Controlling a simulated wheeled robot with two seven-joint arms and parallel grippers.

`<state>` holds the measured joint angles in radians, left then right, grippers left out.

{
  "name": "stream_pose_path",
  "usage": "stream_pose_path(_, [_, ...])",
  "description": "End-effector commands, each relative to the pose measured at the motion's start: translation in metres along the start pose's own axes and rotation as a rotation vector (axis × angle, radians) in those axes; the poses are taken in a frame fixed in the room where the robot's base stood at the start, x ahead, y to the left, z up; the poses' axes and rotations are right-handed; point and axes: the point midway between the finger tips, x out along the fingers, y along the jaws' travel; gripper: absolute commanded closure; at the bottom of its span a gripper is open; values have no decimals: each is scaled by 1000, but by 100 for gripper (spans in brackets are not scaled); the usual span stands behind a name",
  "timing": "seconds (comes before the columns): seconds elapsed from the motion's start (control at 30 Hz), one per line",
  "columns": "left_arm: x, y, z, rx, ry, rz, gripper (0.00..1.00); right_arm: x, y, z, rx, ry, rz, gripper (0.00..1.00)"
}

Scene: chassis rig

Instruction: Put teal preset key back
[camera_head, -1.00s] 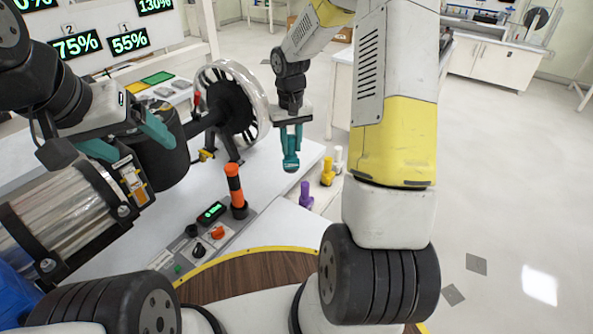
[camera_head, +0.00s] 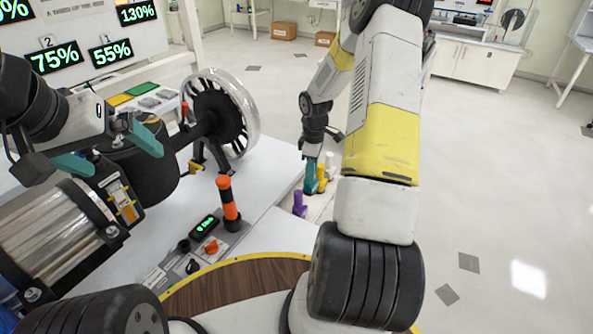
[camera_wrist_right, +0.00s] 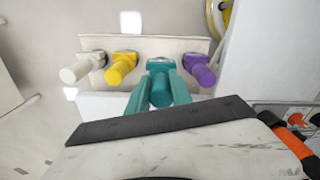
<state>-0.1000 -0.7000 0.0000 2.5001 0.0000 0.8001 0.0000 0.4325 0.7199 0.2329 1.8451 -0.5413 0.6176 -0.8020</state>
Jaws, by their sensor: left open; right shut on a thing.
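The teal preset key (camera_wrist_right: 160,88) is between the teal fingers of my right gripper (camera_wrist_right: 160,95), which is shut on it. In the right wrist view it lines up in a row of keys on a pale rack (camera_wrist_right: 140,43). The yellow key (camera_wrist_right: 121,68) is to its left and the purple key (camera_wrist_right: 202,71) to its right. I cannot tell whether the teal key is fully seated. In the head view my right gripper (camera_head: 310,177) is down at the rack, and its fingers largely hide the key. My left gripper (camera_head: 108,152) is open and empty above the metal cylinder.
A white key (camera_wrist_right: 80,70) stands at the row's left end. A spoked wheel (camera_head: 225,112) on a black shaft is left of my right gripper. An orange-and-black handle (camera_head: 228,200) rises from the control panel (camera_head: 190,248).

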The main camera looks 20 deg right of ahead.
Motion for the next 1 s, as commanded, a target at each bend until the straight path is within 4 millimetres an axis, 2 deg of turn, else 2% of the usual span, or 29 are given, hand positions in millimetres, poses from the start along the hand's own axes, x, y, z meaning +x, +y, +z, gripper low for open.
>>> stream_pose_path(0.03, [0, 0, 0, 0, 0, 0, 0, 8, -1, 0, -1, -1, -2, 100])
stream_pose_path(0.27, [0, 0, 0, 0, 0, 0, 0, 27, 0, 0, 1, 0, -1, 100])
stream_pose_path(0.47, [0, 0, 0, 0, 0, 0, 0, 54, 0, 0, 2, 0, 0, 100])
stream_pose_path(0.83, [0, 0, 0, 0, 0, 0, 0, 58, 0, 0, 2, 0, 1, 100])
stream_pose_path(0.87, [0, 0, 0, 0, 0, 0, 0, 59, 0, 0, 3, 0, 0, 70])
stream_pose_path(0.93, [0, 0, 0, 0, 0, 0, 0, 58, 0, 0, 3, 0, 1, 56])
stream_pose_path(0.97, [0, 0, 0, 0, 0, 0, 0, 58, 0, 0, 3, 0, 1, 52])
stream_pose_path(1.0, [0, 0, 0, 0, 0, 0, 0, 58, 0, 0, 3, 0, 0, 52])
